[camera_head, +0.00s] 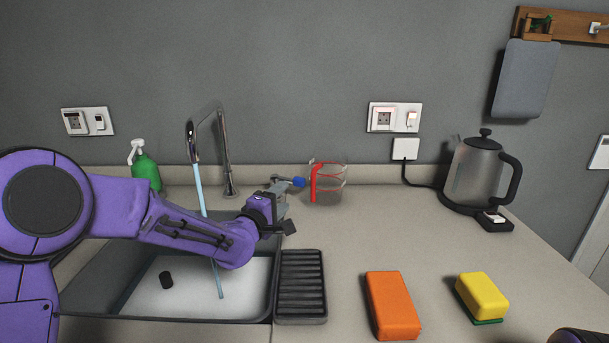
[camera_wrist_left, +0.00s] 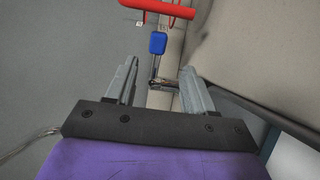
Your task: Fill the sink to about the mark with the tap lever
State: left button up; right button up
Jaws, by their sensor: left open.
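The tap (camera_head: 226,150) stands behind the sink (camera_head: 272,290), and a thin stream of water (camera_head: 199,190) runs from its spout into the basin. The tap lever (camera_head: 299,182) has a blue end and sticks out to the right of the tap base. My left gripper (camera_head: 281,197) is open at the lever. In the left wrist view, the lever's blue end (camera_wrist_left: 158,43) lies just beyond and between the open fingers (camera_wrist_left: 158,72), with no clear contact. The basin floor looks pale. My arm hides part of the sink, and I cannot make out a fill mark or the water level.
A clear jug with a red handle (camera_head: 314,184) stands close right of the lever. A black ribbed tray (camera_head: 301,287) borders the sink. An orange block (camera_head: 392,305), a yellow sponge (camera_head: 482,297) and a kettle (camera_head: 474,172) stand farther right. A green soap bottle (camera_head: 146,170) is behind my arm.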

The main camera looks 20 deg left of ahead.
aim_at(297, 183)
pick_arm(q)
jog(key=w, duration=0.3)
jog(key=w+d+p, duration=0.1)
jog(key=w, duration=0.5)
jog(key=shift+w+d+r, duration=0.15)
jog(key=shift+w+d, duration=0.25)
jog(key=shift+c, duration=0.3)
grip_shut()
